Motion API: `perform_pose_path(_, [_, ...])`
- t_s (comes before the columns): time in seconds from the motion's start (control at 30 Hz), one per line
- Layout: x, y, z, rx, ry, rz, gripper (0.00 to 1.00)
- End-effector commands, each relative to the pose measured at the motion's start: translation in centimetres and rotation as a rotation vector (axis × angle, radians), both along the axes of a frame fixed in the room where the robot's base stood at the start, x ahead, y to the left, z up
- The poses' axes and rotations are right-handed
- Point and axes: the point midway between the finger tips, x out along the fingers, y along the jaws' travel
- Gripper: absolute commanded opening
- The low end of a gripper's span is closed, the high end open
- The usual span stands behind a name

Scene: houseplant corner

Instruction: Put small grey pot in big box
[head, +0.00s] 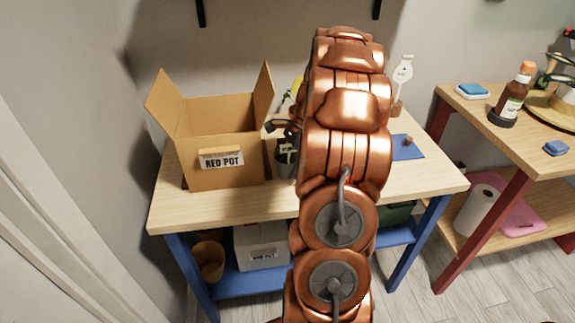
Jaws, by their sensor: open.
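The small grey pot (285,164) stands on the wooden table, just right of the big box; my arm hides its right side. The big box (212,176) is open cardboard with raised flaps and a front label reading "RED POT". My gripper (284,128) shows only as a dark part at the left edge of my copper arm, above the grey pot. It is open; most of it is hidden behind the arm, and I cannot tell whether it touches the pot.
The wooden table (430,178) has free room at its front right. A blue mat (408,153) with a small brown item lies right of my arm. A white bottle-shaped item (402,72) stands behind. The right table (482,122) holds a brown bottle (515,95).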

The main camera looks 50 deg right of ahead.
Motion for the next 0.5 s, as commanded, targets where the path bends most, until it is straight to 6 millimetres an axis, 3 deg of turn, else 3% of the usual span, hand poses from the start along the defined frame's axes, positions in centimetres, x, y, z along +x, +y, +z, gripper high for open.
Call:
perform_pose_path(0.13, [0.04,-0.01,0.06,0.0,-0.001,0.001,0.99])
perform_pose_path(0.5, [0.05,-0.01,0.08,0.0,-0.001,0.001,0.6])
